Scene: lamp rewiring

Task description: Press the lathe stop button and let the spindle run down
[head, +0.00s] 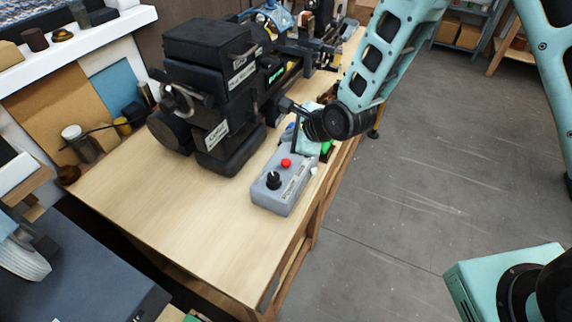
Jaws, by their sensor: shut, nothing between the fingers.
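The lathe (215,95) is a dark machine on the wooden bench. A grey control box (283,190) lies in front of it, near the bench's right edge. It carries a red button (286,163), which looks like the stop button, and a black knob (273,180). My gripper (288,105) is shut and empty. It is beyond the box in the picture, close to the lathe's front, and appears apart from the red button. My wrist hides part of the area behind the box. I cannot tell whether the spindle is turning.
The bench top (180,220) is clear at the near left. A jar (78,143) and small items stand by the back wall, under a white shelf (75,45). The grey floor (420,180) to the right is open.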

